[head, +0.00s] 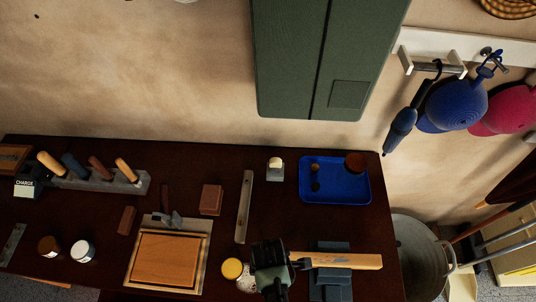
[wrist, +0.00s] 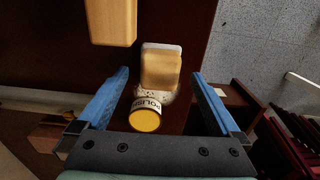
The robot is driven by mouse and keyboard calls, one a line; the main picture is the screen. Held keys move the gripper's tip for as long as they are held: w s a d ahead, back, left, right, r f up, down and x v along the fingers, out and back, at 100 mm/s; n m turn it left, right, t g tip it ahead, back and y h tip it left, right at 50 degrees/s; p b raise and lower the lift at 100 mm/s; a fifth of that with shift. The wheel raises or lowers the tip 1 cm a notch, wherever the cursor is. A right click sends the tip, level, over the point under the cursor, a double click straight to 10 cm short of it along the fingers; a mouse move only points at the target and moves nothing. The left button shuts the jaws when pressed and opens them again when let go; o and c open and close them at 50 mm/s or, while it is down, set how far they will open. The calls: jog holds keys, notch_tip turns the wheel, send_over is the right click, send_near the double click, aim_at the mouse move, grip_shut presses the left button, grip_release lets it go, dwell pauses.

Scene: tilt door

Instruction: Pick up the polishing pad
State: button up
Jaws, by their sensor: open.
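The polishing pad appears to be a tan block with a pale base (wrist: 161,70), ahead between my fingers in the wrist view. My gripper (wrist: 159,75) is open, its two blue fingers apart on either side of the block. I cannot tell whether they reach down beside it. A yellow-lidded jar marked "POLISH" (wrist: 147,113) stands beside the pad, closer to the palm in the picture. The jar also shows in the head view (head: 232,268), just left of my gripper (head: 271,258). There, my gripper mostly hides the pad.
A wooden piece (head: 340,260) rests on dark blocks right of my gripper; its end shows in the wrist view (wrist: 112,22). A wooden board (head: 166,259) lies left of the jar. A blue tray (head: 334,180) lies at the back right. The table's front edge is close.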

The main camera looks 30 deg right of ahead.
jog(key=shift+f, duration=1.3)
jog(key=c, duration=1.5)
jog(key=shift+r, duration=0.1)
notch_tip(320, 180, up, 18)
jog(key=o, duration=0.8)
jog(key=c, duration=0.6)
